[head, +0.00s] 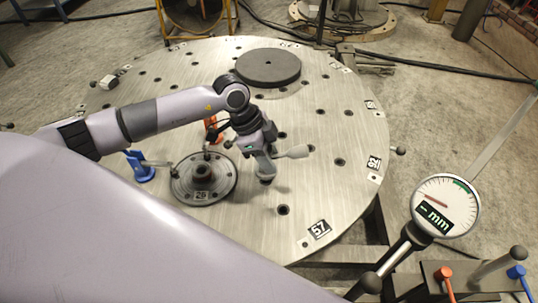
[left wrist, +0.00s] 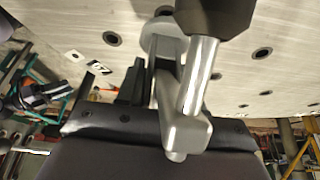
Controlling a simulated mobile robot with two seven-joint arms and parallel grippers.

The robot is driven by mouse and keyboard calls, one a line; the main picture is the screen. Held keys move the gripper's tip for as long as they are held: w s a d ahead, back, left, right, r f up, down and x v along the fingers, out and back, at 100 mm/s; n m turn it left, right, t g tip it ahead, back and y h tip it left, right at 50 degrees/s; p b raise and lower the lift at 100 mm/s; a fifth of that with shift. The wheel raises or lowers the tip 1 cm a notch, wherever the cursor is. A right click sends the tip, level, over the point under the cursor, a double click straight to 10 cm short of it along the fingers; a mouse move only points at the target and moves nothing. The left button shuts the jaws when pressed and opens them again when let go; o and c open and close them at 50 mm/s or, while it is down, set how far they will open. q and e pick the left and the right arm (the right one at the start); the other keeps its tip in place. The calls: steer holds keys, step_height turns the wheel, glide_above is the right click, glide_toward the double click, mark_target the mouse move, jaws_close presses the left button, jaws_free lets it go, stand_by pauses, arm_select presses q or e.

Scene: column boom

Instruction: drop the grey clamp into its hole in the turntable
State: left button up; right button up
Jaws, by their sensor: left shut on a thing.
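The grey clamp (head: 293,152) is in my left gripper (head: 262,147), over the turntable (head: 325,190) to the right of a round flange. Its handle sticks out to the right and its lower end points down at the plate. I cannot tell whether that end touches the plate. In the left wrist view the clamp (left wrist: 184,132) is a shiny grey body with a round bar, beside the dark fingers. The turntable has many dark holes; one open hole (head: 283,209) lies just in front of the clamp. My right gripper is not in view.
The flange (head: 186,193) sits on the plate with a blue clamp (head: 140,168) at its left and an orange clamp (head: 211,130) behind. A dark disc (head: 268,67) lies at the back. A dial gauge (head: 446,205) and a rack (head: 480,285) stand at the lower right.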

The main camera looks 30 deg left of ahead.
mark_target(270, 148)
arm_select(q)
steer(key=shift+f+b, duration=1.05)
steer(key=shift+f, duration=0.95)
steer(key=o, duration=0.8)
steer(key=shift+r, duration=0.1)
steer(key=shift+r+p, duration=2.5)
steer(key=shift+p, duration=0.25)
steer(key=shift+r+p, duration=0.55)
steer(key=shift+r, duration=0.6)
steer(key=o, duration=0.5)
